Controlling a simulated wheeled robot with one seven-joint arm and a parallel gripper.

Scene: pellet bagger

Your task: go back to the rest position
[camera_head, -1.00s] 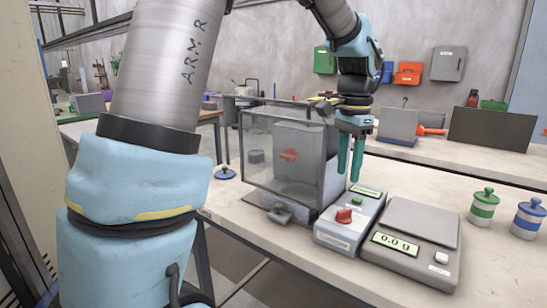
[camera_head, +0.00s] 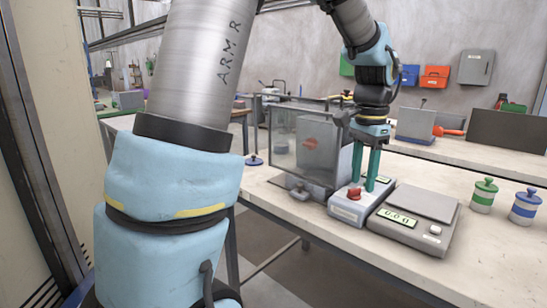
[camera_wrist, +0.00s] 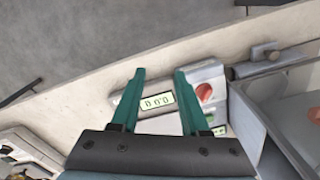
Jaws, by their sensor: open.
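My gripper (camera_head: 364,184) is open and empty, its two teal fingers pointing down. I cannot tell how high above the box the fingertips are. The bench scale (camera_head: 408,230) with its green display stands just right of the box.
A clear-walled bin (camera_head: 284,146) stands left of the box, close to my gripper. A small blue-lidded item (camera_head: 254,161) lies left. The bench front (camera_head: 340,249) is clear.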

